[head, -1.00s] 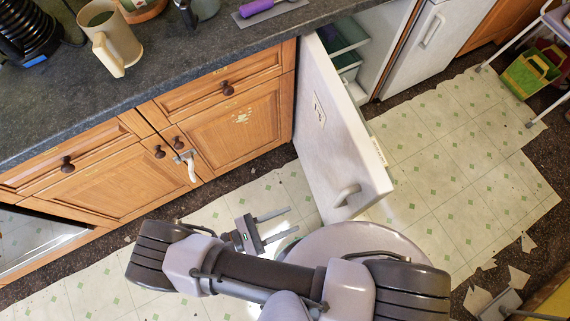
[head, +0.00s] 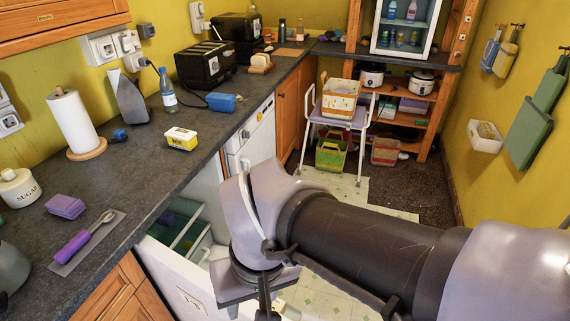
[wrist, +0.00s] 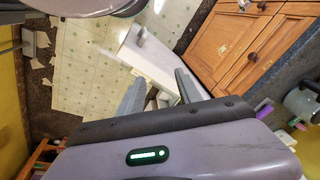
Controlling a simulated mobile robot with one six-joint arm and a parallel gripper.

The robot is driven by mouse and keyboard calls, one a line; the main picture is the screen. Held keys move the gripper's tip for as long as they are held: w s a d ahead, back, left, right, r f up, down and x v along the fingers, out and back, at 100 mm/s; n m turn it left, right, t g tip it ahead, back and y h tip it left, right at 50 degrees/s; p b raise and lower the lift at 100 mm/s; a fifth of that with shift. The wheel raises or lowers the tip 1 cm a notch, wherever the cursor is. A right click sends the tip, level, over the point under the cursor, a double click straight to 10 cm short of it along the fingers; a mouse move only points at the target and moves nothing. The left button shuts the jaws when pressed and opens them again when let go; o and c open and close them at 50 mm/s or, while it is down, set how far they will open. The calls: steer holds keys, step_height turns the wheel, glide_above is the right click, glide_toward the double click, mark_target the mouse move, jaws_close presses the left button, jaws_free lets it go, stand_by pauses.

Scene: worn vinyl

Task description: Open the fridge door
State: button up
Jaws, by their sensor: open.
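The white fridge door (head: 172,272) stands open at the lower left of the head view, swung out from under the counter. Its lower part runs out of the frame, and my arm covers its far end. Behind it, the open fridge interior (head: 186,222) shows glass shelves. In the wrist view, the door (wrist: 147,56) is a pale slab just beyond my gripper (wrist: 160,90). The gripper's two fingers are apart, with no object seen held between them. I cannot tell whether a finger touches the door. The door handle is not clear in either view.
The dark counter (head: 130,160) runs along the left, bearing a paper towel roll (head: 77,122) and a toaster (head: 205,65). A white walker-like frame (head: 345,122) with baskets stands further back.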

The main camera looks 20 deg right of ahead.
steer(key=d+r+m+t, duration=0.1)
steer(key=m, duration=0.1)
steer(key=s+d+r+m+t, duration=0.1)
steer(key=d+r+t, duration=0.1)
steer(key=shift+s+d+r+m+y, duration=0.1)
steer(key=shift+d+r+m+y, duration=0.1)
steer(key=shift+m+y, duration=0.15)
steer(key=shift+d+r+m+t, duration=0.25)
steer(key=shift+m+t, duration=0.1)
steer(key=shift+t, duration=0.15)
steer(key=shift+c, duration=1.4)
steer(key=shift+d, duration=0.15)
jaws_close()
steer(key=w+d+f+m+g+p, duration=0.55)
steer(key=w+d+f, duration=0.4)
steer(key=f, duration=0.35)
steer(key=s+a+f+g+b, duration=0.1)
steer(key=s+a+f+b, duration=0.1)
steer(key=f, duration=0.6)
steer(key=s+a+f+g+b, duration=0.1)
steer(key=s+f+b, duration=0.1)
steer(key=f, duration=0.6)
steer(key=shift+a+b, duration=0.4)
steer(key=shift+b, duration=0.4)
